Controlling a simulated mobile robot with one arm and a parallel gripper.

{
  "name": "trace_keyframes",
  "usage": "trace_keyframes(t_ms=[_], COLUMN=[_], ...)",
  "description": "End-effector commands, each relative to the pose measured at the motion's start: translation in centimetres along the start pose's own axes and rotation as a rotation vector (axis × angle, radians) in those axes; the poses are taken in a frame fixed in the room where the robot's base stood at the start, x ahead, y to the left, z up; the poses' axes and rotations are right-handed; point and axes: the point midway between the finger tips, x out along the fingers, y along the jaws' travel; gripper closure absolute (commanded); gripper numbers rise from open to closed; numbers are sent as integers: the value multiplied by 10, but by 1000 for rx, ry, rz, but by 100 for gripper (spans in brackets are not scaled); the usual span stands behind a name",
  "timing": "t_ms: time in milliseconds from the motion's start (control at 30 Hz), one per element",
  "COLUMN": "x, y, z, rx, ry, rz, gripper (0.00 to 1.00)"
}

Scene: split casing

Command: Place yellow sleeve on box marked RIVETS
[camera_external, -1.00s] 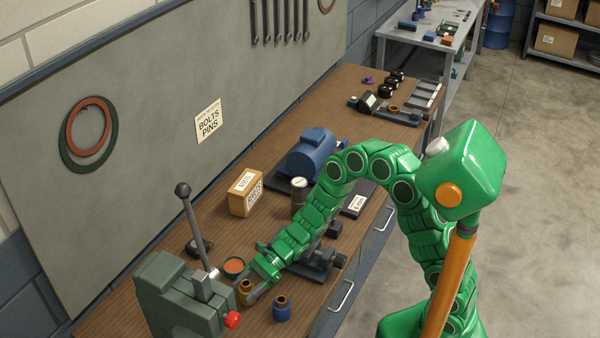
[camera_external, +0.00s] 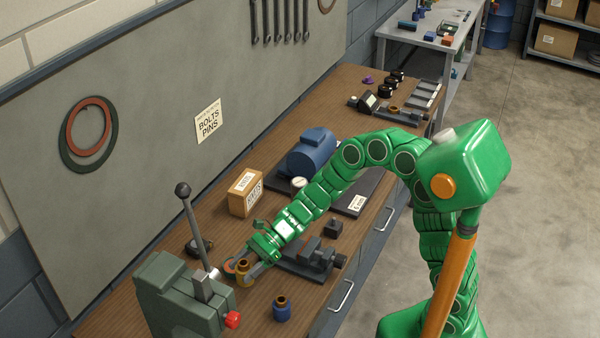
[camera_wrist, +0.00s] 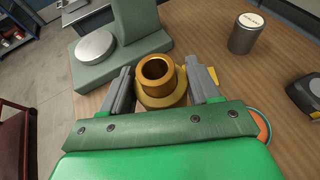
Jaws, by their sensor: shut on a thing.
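The yellow sleeve (camera_external: 243,274) is a flanged brass-coloured ring with an open bore. In the wrist view the sleeve (camera_wrist: 158,72) sits upright between the two grey fingers of my gripper (camera_wrist: 162,88). My gripper (camera_external: 248,268) is shut on it, close to the green press in the external view. The sleeve appears a little above the bench, but its underside is hidden. The cardboard box (camera_external: 245,193) stands on the bench farther back, near the wall panel. It has white labels whose small print I cannot read surely. Nothing lies on its top but a label.
A green press (camera_external: 180,295) with an upright lever is left of my gripper. A blue sleeve (camera_external: 282,310) stands in front. A reddish dish (camera_external: 232,265) is just behind the sleeve. A dark vise (camera_external: 310,258) is to the right. A blue motor (camera_external: 312,153) stands right of the box.

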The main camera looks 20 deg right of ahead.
Motion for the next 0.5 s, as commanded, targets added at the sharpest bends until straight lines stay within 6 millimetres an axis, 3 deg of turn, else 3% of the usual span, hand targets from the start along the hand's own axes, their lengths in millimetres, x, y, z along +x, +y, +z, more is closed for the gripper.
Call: trace_keyframes(t_ms=[133, 267, 500], x=[-6, -24, -86], y=[-6, -25, -81], z=[3, 5, 12], rx=[5, 23, 83], ry=[0, 6, 22], rz=[-16, -64, -222], gripper=[100, 100, 100])
